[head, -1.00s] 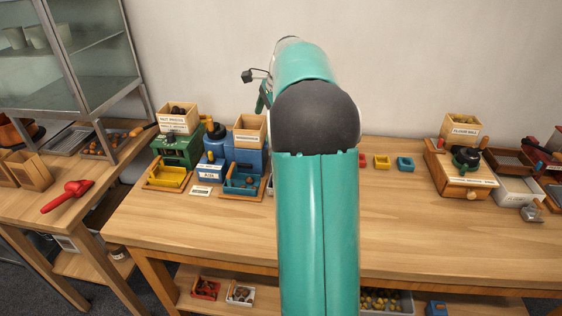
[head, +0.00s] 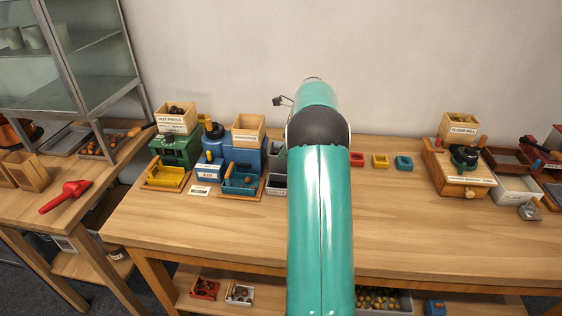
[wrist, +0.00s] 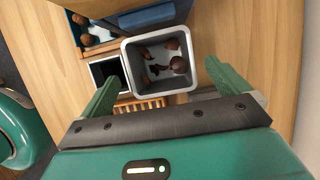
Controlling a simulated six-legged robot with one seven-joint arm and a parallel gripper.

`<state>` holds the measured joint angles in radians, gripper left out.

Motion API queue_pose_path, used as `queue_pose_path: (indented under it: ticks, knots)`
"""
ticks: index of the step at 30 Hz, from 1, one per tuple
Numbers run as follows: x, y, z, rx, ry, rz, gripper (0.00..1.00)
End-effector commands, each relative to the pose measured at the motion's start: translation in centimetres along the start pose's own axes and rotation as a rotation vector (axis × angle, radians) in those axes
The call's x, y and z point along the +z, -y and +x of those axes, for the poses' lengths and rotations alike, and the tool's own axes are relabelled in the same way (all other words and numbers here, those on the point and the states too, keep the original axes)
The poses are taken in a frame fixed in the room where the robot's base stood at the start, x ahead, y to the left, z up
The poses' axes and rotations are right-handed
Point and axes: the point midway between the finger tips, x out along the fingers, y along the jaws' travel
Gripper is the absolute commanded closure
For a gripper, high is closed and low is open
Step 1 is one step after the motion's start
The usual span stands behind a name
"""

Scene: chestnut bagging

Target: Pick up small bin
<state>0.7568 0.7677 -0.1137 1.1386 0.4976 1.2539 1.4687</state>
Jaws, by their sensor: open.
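In the wrist view a square grey bin (wrist: 129,62) holds several dark brown pieces like chestnuts. My gripper (wrist: 163,72) is open and empty above the table, with one green finger toward the bin's lower left and one toward its lower right. Whether the fingers are level with the rim is unclear. A smaller dark-inside container (wrist: 108,72) stands close at the bin's left. In the head view a grey bin (head: 277,189) shows partly beside my arm, which hides my gripper there.
A blue machine (head: 243,160) with a teal tray (head: 240,190) stands left of the grey bin. Small red (head: 357,159), yellow (head: 380,160) and teal (head: 403,162) trays sit right of my arm. The table front (head: 200,231) is clear. A wooden mill (head: 461,170) stands farther right.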

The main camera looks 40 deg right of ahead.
Motion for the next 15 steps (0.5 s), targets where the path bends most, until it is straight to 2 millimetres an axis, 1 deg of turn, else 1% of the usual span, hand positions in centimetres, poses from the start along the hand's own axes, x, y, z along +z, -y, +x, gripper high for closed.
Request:
queue_pose_path:
  ticks: [1, 8, 15]
  knots:
    - [0.0, 0.0, 0.6, 0.001, 0.000, 0.000, 0.00]
    - [0.0, 0.0, 2.2, 0.002, 0.000, -0.001, 0.00]
    - [-0.1, 0.0, 5.8, 0.003, 0.000, -0.001, 0.00]
